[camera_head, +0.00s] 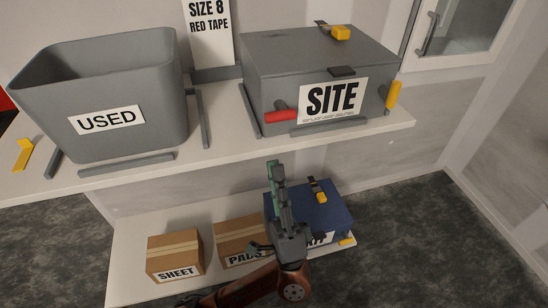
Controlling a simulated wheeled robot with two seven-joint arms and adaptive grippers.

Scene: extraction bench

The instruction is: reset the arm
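My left gripper (273,170) shows at the lower middle, with its arm coming in from the bottom left. Its fingers point up, in front of the shelf unit and partly over the blue box (330,207) on the lower shelf. The fingers are seen nearly edge-on, so I cannot tell whether they are open or shut. I see nothing clearly held in them. My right gripper is not in view.
The upper shelf (225,158) holds a grey "USED" bin (160,95) and a grey "SITE" box (285,60) with red and yellow parts. Below are a "SHEET" carton (174,250) and another carton (238,230), partly hidden. Floor (440,250) is clear at right.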

